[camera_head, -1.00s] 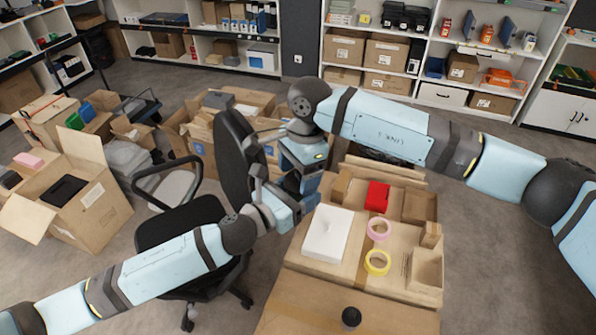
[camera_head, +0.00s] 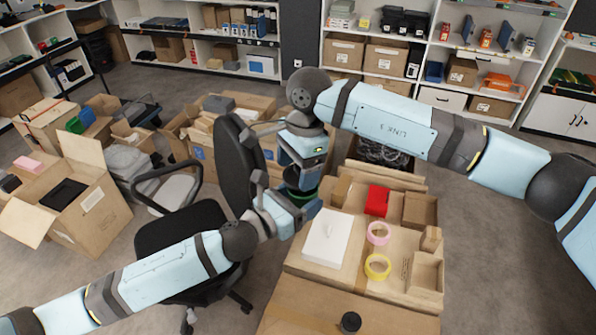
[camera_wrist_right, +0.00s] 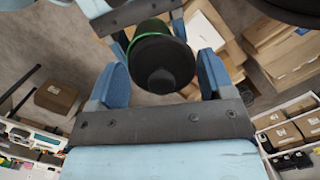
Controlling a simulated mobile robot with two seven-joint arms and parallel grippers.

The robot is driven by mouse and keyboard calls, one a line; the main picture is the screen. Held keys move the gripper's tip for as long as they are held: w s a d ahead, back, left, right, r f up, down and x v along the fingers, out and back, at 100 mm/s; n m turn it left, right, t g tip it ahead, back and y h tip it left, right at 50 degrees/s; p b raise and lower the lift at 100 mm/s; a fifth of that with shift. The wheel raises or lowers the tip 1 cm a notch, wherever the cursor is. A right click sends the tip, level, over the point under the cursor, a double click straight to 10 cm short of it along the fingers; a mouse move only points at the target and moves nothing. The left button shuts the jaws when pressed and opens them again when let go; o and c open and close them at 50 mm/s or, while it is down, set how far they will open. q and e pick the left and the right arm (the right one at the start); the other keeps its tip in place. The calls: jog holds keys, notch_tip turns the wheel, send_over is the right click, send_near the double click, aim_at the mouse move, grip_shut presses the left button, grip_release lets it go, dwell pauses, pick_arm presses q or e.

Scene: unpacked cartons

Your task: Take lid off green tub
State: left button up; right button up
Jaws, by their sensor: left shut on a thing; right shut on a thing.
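The green tub (camera_head: 300,194) shows as a small green band between my two grippers in the head view, above the near left of the workbench area. Its black round lid (camera_wrist_right: 160,58) with a knob faces the right wrist camera, with a thin green rim along its edge. My right gripper (camera_head: 305,176) comes from above, its blue fingers on both sides of the lid, shut on it. My left gripper (camera_head: 292,211) reaches in from the lower left, shut on the tub. The grippers hide most of the tub. I cannot tell whether a gap separates lid and tub.
A bench (camera_head: 350,290) holds a white box (camera_head: 326,238), a red box (camera_head: 377,200), pink tape (camera_head: 378,233), yellow tape (camera_head: 377,266) and a small black object (camera_head: 350,322). A black office chair (camera_head: 180,232) stands close left of the grippers. Open cartons and shelves surround.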

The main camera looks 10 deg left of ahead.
pick_arm(q)
jog(key=shift+w, duration=0.1)
pick_arm(e)
jog(key=shift+f, duration=0.1)
pick_arm(q)
jog(key=shift+a+r, duration=0.1)
pick_arm(e)
notch_tip(320, 180, up, 4)
jog(key=shift+f, duration=0.1)
pick_arm(q)
jog(key=shift+c, duration=0.6)
jog(key=w+a+f+m+g+h+b, duration=0.1)
jog(key=a+f+b, duration=0.2)
jog(key=f+b, duration=1.7)
jog(key=w+a+f+m+b, duration=0.1)
jog(key=a+f+b, duration=0.1)
jog(key=f+b, duration=1.85)
jog(key=b, duration=0.7)
send_over(286, 308)
notch_tip(286, 308, down, 22)
jog(key=shift+f, duration=0.2)
jog(key=shift+r, duration=0.1)
pick_arm(e)
notch_tip(286, 308, down, 48)
jog(key=shift+w+r, duration=0.2)
jog(key=shift+w, duration=0.1)
pick_arm(q)
jog(key=shift+d, duration=0.1)
pick_arm(e)
jog(key=shift+d, duration=0.1)
